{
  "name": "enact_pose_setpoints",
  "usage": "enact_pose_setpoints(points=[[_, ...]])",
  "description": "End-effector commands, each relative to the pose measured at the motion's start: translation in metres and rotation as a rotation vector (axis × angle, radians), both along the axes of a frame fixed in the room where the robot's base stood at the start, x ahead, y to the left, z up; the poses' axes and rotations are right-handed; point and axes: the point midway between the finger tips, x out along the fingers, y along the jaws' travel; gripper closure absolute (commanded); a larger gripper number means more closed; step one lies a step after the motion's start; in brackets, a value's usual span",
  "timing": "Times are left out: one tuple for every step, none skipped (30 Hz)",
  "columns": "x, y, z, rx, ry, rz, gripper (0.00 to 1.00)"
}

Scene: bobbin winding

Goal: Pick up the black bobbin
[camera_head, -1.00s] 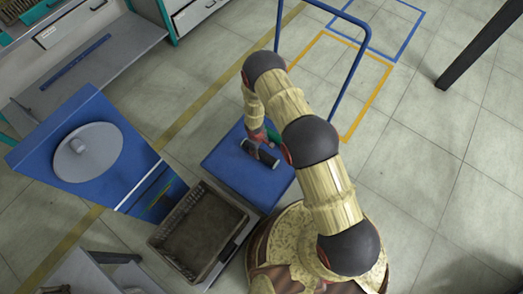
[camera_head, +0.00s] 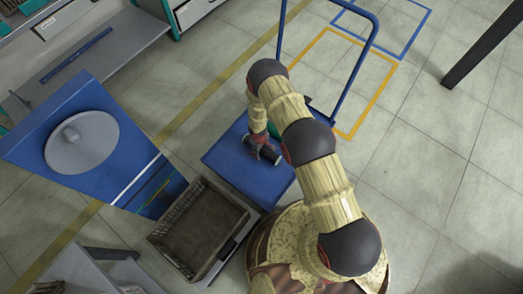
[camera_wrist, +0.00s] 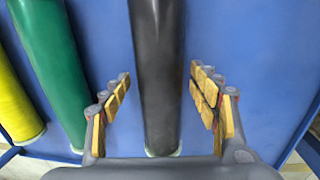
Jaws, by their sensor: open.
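The black bobbin (camera_wrist: 157,70) lies on the blue surface of a cart (camera_head: 225,165). In the wrist view it runs lengthwise from the top edge to a pale lower end. My gripper (camera_wrist: 160,90) is open, with one padded finger on each side of the bobbin and a visible gap on both sides. I cannot tell how far the fingertips are above the surface. In the head view my gripper (camera_head: 265,151) is over the bobbin and hides its middle.
A green bobbin (camera_wrist: 52,65) lies left of the black one, with a yellow bobbin (camera_wrist: 14,100) beyond it. A brown crate (camera_head: 240,218) stands beside the cart. A blue machine with a grey disc (camera_head: 95,150) stands left. The cart has a blue tube handle (camera_head: 372,45).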

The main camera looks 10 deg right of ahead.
Motion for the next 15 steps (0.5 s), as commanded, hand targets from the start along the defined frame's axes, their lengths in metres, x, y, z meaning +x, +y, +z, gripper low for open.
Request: enact_pose_setpoints(points=[[0.0002,0.0001,0.0010,0.000,0.000,0.000,0.39],[0.0001,0.0001,0.0011,0.000,0.000,0.000,0.39],[0.0000,0.0000,0.0011,0.000,0.000,0.000,0.40],[-0.0001,0.0001,0.0011,0.000,0.000,0.000,0.42],[-0.0001,0.0000,0.0011,0.000,0.000,0.000,0.44],[-0.0002,0.0001,0.0011,0.000,0.000,0.000,0.46],[-0.0003,0.0000,0.0011,0.000,0.000,0.000,0.47],[-0.0003,0.0000,0.0011,0.000,0.000,0.000,0.49],[-0.0004,0.0001,0.0011,0.000,0.000,0.000,0.51],[-0.0004,0.0001,0.0011,-0.001,0.001,0.000,0.53],[-0.0004,0.0001,0.0011,-0.001,0.001,0.000,0.55],[-0.0004,0.0001,0.0011,-0.001,0.001,0.000,0.57],[-0.0004,0.0001,0.0011,-0.001,0.001,0.000,0.59],[-0.0004,0.0001,0.0011,-0.001,0.001,0.001,0.61],[-0.0004,0.0001,0.0011,-0.001,0.001,0.001,0.63]])
